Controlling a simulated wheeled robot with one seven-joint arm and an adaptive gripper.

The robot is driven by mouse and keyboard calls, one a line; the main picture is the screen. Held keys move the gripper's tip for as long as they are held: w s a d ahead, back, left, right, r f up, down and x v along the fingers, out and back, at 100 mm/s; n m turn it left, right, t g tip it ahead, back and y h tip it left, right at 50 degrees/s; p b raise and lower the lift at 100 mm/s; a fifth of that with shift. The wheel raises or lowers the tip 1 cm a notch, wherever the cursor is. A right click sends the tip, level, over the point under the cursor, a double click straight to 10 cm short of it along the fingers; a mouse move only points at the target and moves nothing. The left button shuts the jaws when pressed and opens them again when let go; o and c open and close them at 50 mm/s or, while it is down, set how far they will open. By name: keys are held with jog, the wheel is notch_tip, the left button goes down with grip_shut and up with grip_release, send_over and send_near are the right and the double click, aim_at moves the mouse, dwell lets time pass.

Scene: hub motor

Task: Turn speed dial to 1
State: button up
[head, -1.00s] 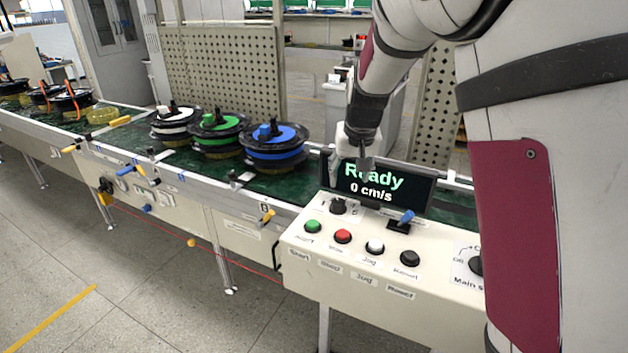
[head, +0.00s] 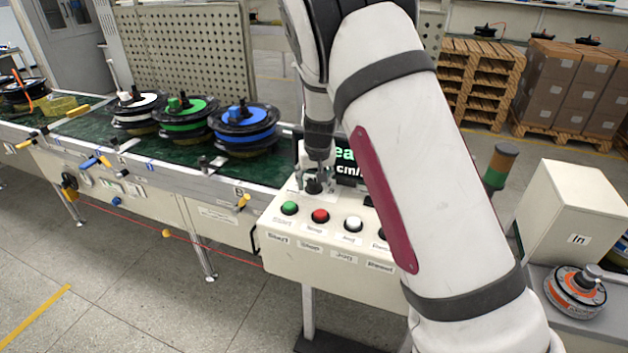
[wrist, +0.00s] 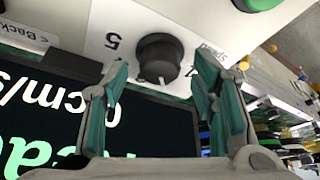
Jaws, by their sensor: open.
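The speed dial (wrist: 160,58) is a round black knob on the pale control panel (head: 330,267), with a white pointer mark on its edge facing the display. A printed 5 shows to its left in the wrist view; a mark on its right is partly hidden by a finger. In the head view the dial (head: 314,187) sits just under my gripper (head: 319,165). In the wrist view my gripper (wrist: 158,78) is open, its teal fingers apart with the dial ahead between their tips. I cannot tell whether they touch it.
The display (wrist: 60,115) stands close behind the dial, partly hidden by my arm in the head view. Green (head: 289,208), red (head: 320,216) and white (head: 353,223) buttons line the panel front. A conveyor with several hub motors (head: 245,128) runs left.

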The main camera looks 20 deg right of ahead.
jog(key=shift+w+f, duration=0.2)
jog(key=shift+f, duration=0.3)
jog(key=c, duration=1.2)
jog(key=shift+o, duration=0.2)
jog(key=shift+d+n+b, duration=0.1)
jog(key=shift+n+b, duration=0.3)
jog(key=shift+b, duration=0.05)
jog(key=n+b, duration=0.1)
jog(key=n+y+b, duration=0.1)
jog(key=b, duration=0.1)
jog(key=shift+w+d+f+n, duration=0.1)
jog(key=shift+d+f+n, duration=0.05)
jog(key=shift+n, duration=0.15)
jog(key=shift+n+g+y+b, duration=0.4)
jog(key=shift+n+y+b, duration=0.6)
jog(key=shift+n+b, duration=1)
jog(key=shift+n, duration=0.4)
